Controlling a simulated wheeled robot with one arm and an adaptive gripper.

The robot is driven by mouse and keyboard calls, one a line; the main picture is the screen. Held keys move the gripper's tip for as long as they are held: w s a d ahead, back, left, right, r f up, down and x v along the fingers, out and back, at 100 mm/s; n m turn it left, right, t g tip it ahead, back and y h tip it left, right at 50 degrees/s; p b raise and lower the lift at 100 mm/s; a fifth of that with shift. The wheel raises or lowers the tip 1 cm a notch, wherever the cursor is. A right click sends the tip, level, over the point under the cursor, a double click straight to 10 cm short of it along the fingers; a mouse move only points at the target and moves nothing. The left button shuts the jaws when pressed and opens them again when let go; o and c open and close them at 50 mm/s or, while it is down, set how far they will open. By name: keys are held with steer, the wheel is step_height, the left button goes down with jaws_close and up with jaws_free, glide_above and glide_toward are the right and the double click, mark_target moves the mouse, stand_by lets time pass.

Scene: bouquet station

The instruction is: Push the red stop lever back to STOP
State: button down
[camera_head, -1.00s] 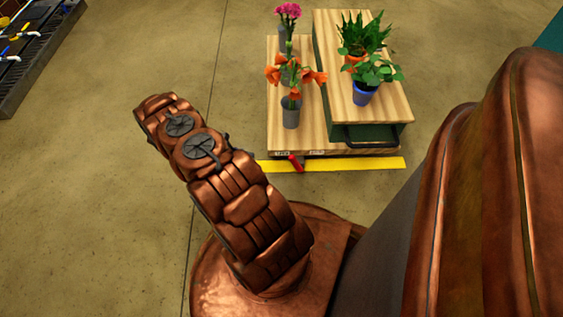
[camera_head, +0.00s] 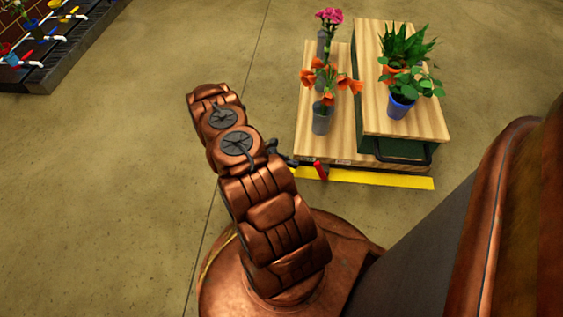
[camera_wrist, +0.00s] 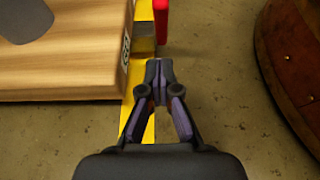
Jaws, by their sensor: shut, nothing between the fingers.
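The red stop lever (camera_head: 320,171) stands at the front edge of the wooden bench, above the yellow strip, in the head view. In the wrist view the red lever (camera_wrist: 161,20) is at the top, just ahead of the fingertips, with a small gap in the picture. My gripper (camera_wrist: 159,68) is shut and empty, over the yellow strip beside the bench edge. In the head view my gripper (camera_head: 285,158) shows only partly beyond my arm, left of the lever. A small label (camera_wrist: 126,50) is on the bench edge; I cannot read it clearly.
The wooden bench (camera_head: 308,140) carries vases of orange and pink flowers (camera_head: 322,118). A raised wooden top (camera_head: 385,60) with potted plants (camera_head: 402,105) stands to its right. A yellow strip (camera_head: 390,180) runs along the front.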

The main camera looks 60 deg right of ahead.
mark_target(321, 171)
steer(key=s, duration=0.1)
steer(key=s+d+b, duration=0.1)
steer(key=s, duration=0.1)
steer(key=s+d+b, duration=0.1)
steer(key=s, duration=0.1)
steer(key=shift+s+d+r, duration=0.15)
steer(key=shift+r, duration=0.15)
steer(key=shift+r, duration=0.1)
